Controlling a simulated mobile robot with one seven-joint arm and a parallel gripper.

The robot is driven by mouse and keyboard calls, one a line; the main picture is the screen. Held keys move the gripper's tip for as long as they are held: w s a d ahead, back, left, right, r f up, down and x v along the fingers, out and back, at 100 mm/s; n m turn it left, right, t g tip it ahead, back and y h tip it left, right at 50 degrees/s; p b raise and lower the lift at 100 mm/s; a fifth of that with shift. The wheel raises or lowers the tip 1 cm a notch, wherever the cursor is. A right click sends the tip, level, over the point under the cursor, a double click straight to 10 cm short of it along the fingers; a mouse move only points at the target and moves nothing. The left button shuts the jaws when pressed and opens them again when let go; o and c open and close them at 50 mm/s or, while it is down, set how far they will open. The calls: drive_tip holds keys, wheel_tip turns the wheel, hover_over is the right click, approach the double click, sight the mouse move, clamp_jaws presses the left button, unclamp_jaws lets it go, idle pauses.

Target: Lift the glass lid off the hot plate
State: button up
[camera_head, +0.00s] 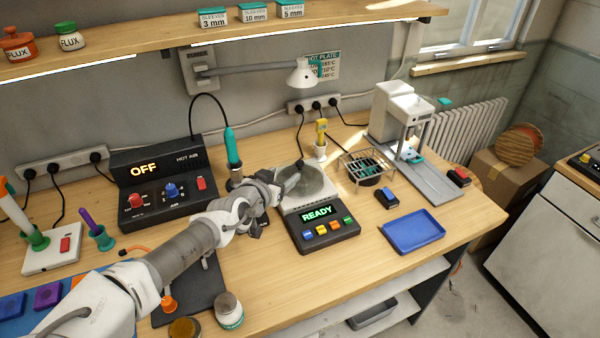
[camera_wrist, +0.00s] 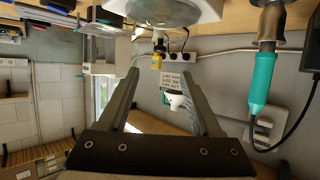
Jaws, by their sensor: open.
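The glass lid (camera_head: 314,184) is a clear grey dome. It rests on the light top of the hot plate (camera_head: 318,216), whose front panel shows a green READY and several coloured buttons. My gripper (camera_head: 292,182) is at the left side of the lid, and its fingers partly hide that edge. In the wrist view my gripper (camera_wrist: 159,75) has its two fingers spread apart with nothing held between them. The lid (camera_wrist: 165,12) shows there, cut off by the top edge, beyond the fingertips. I cannot tell whether a finger touches it.
A teal-handled hot-air tool (camera_head: 233,150) stands left of my gripper. A lamp (camera_head: 302,74) hangs behind the plate. A wire stand (camera_head: 367,164), a white press (camera_head: 398,115) and a blue tray (camera_head: 413,231) are to the right. Bare bench lies in front of the plate.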

sight(299, 164)
drive_tip(key=x, duration=0.7)
drive_tip(key=shift+d, duration=0.1)
drive_tip(key=shift+p+x, duration=0.6)
drive_tip(key=shift+x, duration=2.35)
drive_tip(key=shift+f, duration=0.2)
clamp_jaws()
